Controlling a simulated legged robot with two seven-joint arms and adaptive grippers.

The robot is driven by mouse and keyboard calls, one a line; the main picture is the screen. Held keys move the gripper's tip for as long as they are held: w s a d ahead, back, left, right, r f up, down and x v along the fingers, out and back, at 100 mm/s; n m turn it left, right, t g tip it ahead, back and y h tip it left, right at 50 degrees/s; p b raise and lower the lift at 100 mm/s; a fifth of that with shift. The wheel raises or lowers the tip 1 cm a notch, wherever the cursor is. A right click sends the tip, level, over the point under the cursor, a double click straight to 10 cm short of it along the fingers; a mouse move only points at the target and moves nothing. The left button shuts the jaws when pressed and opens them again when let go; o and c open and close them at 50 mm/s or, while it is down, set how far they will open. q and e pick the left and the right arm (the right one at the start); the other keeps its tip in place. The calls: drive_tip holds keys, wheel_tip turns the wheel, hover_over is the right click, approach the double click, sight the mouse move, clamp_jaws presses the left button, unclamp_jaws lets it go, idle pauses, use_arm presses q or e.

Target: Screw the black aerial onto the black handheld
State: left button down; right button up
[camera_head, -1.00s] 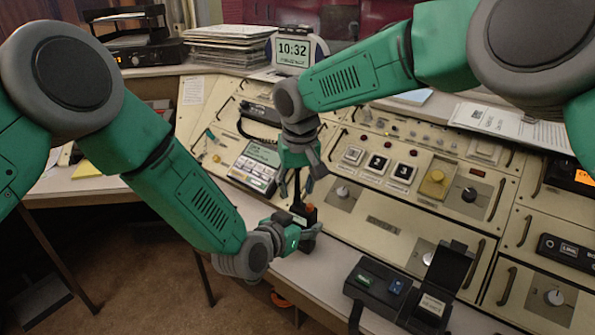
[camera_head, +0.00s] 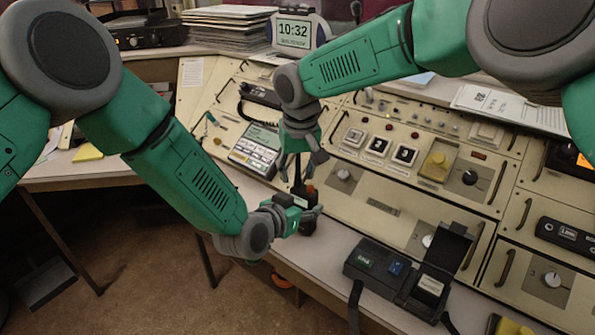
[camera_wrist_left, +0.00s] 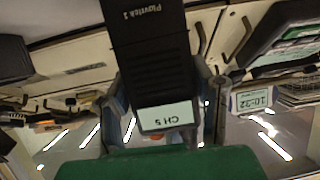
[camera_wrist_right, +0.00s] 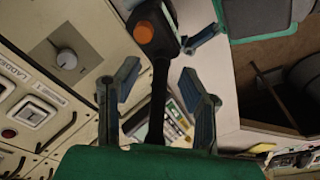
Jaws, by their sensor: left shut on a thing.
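The black handheld (camera_head: 306,222) stands upright, low in front of the console, with an orange knob on top. My left gripper (camera_head: 312,212) is shut on it. In the left wrist view the handheld (camera_wrist_left: 155,55) fills the space between the fingers, with a "CH 5" label showing. The thin black aerial (camera_head: 297,172) stands upright at the handheld's top. In the right wrist view the aerial (camera_wrist_right: 158,85) meets the top beside the orange knob; I cannot tell whether it is threaded. My right gripper (camera_wrist_right: 163,90) is above, its fingers open on either side of the aerial with gaps.
A black charger box (camera_head: 400,280) with an open lid sits on the desk ledge at right. The sloped console panel (camera_head: 380,205), with knobs and handles, rises close behind the grippers. Below the ledge's left edge is open carpet (camera_head: 150,265).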

wheel_tip(320, 180, up, 12)
drive_tip(key=s, duration=0.1)
drive_tip(key=shift+s+d+f, duration=0.15)
drive_tip(key=shift+s, duration=0.15)
idle(0.3)
